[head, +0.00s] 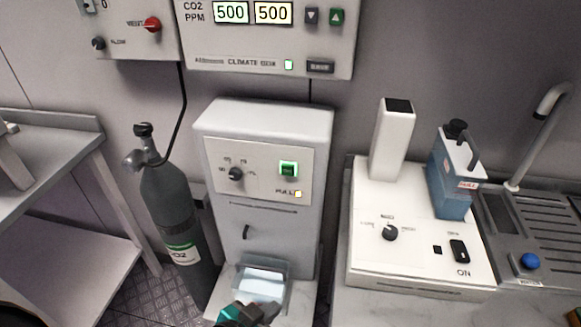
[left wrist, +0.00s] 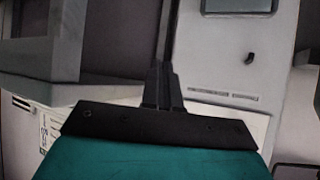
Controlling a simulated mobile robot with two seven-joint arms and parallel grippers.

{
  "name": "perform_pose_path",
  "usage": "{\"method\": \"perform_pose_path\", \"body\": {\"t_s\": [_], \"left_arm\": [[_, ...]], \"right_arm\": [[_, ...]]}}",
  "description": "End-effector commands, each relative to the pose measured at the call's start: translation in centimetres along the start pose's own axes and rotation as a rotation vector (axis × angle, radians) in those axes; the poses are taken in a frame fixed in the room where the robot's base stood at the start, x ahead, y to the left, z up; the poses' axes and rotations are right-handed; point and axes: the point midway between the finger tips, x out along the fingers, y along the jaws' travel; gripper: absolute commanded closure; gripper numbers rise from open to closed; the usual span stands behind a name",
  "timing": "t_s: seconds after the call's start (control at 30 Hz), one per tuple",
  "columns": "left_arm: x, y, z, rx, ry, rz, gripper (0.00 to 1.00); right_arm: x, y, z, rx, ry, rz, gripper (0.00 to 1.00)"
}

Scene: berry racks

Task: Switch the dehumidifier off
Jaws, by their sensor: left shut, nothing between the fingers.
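The dehumidifier (head: 218,150) is a tall pale grey cabinet in the middle of the head view. Its front panel has a black dial (head: 236,174), a green lit switch (head: 289,168) and a small pale lamp marked FULL (head: 298,194). A clear water bucket (head: 262,284) sits at its foot. My left gripper (head: 268,311) is at the bottom of the head view, low in front of the bucket and well below the switch. In the left wrist view its fingers (left wrist: 163,86) are together and empty, with the cabinet front (left wrist: 213,65) behind them. My right gripper is not in view.
A dark CO2 cylinder (head: 176,210) stands left of the cabinet, beside a metal table (head: 60,135). A climate box (head: 268,50) hangs above. At right, a white machine (head: 365,235) carries a blue tank (head: 450,185), next to a sink drainer (head: 510,225).

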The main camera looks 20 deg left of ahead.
Motion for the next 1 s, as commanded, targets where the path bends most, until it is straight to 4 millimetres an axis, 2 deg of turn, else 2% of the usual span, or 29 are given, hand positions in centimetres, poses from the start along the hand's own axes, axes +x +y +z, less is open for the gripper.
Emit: {"method": "perform_pose_path", "body": {"t_s": [0.13, 0.27, 0.4, 0.5, 0.6, 0.7, 0.83, 1.0], "left_arm": [[0.1, 0.1, 0.3, -0.003, 0.001, 0.001, 1.00], [1.5, -0.8, -1.4, -0.039, 0.112, -0.022, 1.00], [3.5, -2.7, -5.8, -0.121, 0.378, -0.056, 1.00], [3.9, -4.2, -9.5, -0.185, 0.617, -0.063, 1.00], [3.2, -5.4, -12.6, -0.237, 0.848, -0.049, 1.00], [2.1, -6.1, -14.9, -0.271, 1.047, -0.019, 1.00], [0.4, -6.6, -16.7, -0.291, 1.235, 0.025, 1.00], [-0.9, -6.7, -17.6, -0.297, 1.351, 0.060, 1.00]], "right_arm": [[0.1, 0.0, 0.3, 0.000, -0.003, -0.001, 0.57], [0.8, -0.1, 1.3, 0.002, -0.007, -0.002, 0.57], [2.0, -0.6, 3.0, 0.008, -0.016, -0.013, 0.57], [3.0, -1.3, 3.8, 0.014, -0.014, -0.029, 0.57], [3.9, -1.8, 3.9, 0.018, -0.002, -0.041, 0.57], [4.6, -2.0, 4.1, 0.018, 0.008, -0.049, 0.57], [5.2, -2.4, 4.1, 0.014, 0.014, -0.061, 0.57], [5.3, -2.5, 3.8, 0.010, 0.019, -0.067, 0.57]]}}
